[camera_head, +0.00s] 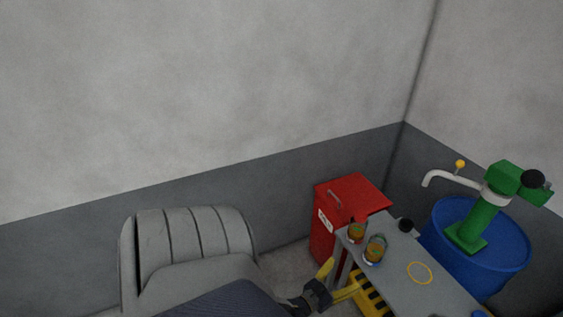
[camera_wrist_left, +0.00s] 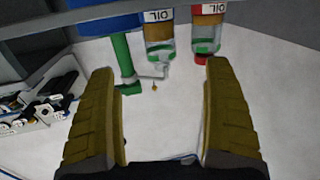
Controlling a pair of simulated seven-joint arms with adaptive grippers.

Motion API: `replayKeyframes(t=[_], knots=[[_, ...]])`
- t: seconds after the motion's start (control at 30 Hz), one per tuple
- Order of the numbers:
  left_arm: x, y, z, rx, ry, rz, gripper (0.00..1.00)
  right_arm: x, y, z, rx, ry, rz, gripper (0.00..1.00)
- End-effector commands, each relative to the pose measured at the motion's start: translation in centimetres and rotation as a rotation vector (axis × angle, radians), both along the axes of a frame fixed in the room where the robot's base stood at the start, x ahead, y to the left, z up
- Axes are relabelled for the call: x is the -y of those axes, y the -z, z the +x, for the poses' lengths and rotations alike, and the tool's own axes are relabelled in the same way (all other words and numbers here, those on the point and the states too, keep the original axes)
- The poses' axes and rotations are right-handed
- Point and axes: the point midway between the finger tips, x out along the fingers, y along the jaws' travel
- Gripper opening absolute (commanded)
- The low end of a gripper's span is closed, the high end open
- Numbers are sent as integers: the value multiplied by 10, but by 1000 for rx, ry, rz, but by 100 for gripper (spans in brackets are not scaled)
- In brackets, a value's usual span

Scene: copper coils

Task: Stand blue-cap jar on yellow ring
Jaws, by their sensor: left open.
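Two clear jars with orange-brown and green contents stand on the grey table. The nearer jar (camera_head: 375,249) has a blue edge low on it; it shows upside down in the left wrist view (camera_wrist_left: 159,35) with a blue-edged OIL label. The other jar (camera_head: 357,232) is just behind it and has a red-edged label in the left wrist view (camera_wrist_left: 208,32). The yellow ring (camera_head: 419,272) lies flat and empty, right of the jars. My left gripper (camera_head: 328,270) is open and empty, left of the jars, its yellow fingers apart (camera_wrist_left: 164,105).
A blue drum (camera_head: 510,249) with a green pump (camera_head: 485,217) stands behind the grey table (camera_head: 398,268). A red cabinet (camera_head: 365,190) is behind the jars. A small black object (camera_head: 406,225) is at the table's far edge. The tabletop around the ring is clear.

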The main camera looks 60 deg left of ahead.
Motion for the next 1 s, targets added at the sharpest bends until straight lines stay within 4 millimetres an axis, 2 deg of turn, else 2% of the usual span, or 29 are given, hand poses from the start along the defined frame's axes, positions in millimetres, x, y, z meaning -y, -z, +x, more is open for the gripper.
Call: replayKeyframes(t=[0.07, 0.17, 0.27, 0.3, 0.37, 0.4, 0.47, 0.5, 0.6, 0.7, 0.8, 0.9, 1.0], knots=[[7, 26, -6, -62, 11, -2, 85, 0, 0, 0, 0, 0, 0, 89], [23, 81, -23, -195, 40, -2, 85, 0, 0, 0, 0, 0, 0, 89], [44, 152, -55, -378, 80, 3, 85, 0, 0, 0, 0, 0, 0, 89], [53, 181, -72, -458, 99, 7, 85, 0, 0, 0, 0, 0, 0, 89], [65, 222, -102, -577, 127, 15, 85, 0, 0, 0, 0, 0, 0, 89], [73, 247, -124, -656, 147, 21, 85, 0, 0, -1, 0, 0, 0, 89], [84, 282, -159, -771, 177, 33, 85, 0, 0, -1, 0, 0, 0, 89], [90, 303, -184, -847, 196, 43, 85, 0, 0, -1, 0, 0, 1, 89], [101, 344, -245, -1019, 241, 67, 85, 0, 0, -1, 0, 0, 1, 89], [106, 372, -302, -1167, 280, 96, 85, 0, 0, -1, 0, 0, 1, 89], [108, 389, -348, -1283, 310, 122, 85, 0, 0, -1, 0, 0, 1, 89], [107, 398, -381, -1362, 332, 142, 85, 0, 0, -1, 0, 0, 1, 89], [106, 402, -400, -1410, 345, 154, 90, 0, 0, 0, 0, 0, 1, 89]])
